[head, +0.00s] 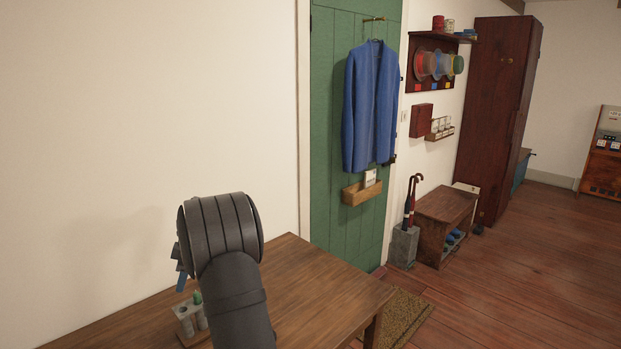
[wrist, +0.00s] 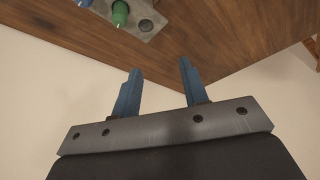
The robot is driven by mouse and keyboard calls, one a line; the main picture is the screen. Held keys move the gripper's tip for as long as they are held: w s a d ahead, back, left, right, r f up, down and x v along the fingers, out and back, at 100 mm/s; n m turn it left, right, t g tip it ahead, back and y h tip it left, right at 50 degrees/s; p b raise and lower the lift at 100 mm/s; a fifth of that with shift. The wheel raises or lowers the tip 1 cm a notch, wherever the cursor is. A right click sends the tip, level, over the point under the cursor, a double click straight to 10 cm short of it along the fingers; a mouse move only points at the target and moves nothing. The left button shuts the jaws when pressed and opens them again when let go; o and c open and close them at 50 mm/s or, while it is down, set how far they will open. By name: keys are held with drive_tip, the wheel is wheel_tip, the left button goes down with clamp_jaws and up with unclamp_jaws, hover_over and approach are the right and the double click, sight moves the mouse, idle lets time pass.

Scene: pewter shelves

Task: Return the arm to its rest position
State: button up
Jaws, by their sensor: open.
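My gripper shows in the wrist view (wrist: 158,78), with its two blue fingers apart and nothing between them. In the head view my dark grey arm rises at the lower left, over the wooden table (head: 315,285). Only a bit of a blue finger (head: 181,282) shows there, beside the arm's left side. The gripper is above the table near the wall, close to a grey holder (head: 186,322) that stands on the table. The rest of the gripper is hidden behind the arm.
The holder has a green-topped item (head: 197,297) in it, seen too in the wrist view (wrist: 120,13). A cream wall is close on the left. A green door (head: 335,130) with a blue jacket (head: 371,105) stands behind. The table's right part is bare.

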drive_tip(key=shift+m, duration=0.3)
drive_tip(key=x, duration=0.3)
drive_tip(key=w+x, duration=0.1)
drive_tip(key=x, duration=0.2)
drive_tip(key=w+x, duration=0.1)
drive_tip(key=x, duration=0.2)
drive_tip(key=shift+d+f, duration=0.15)
drive_tip(key=shift+f, duration=0.4)
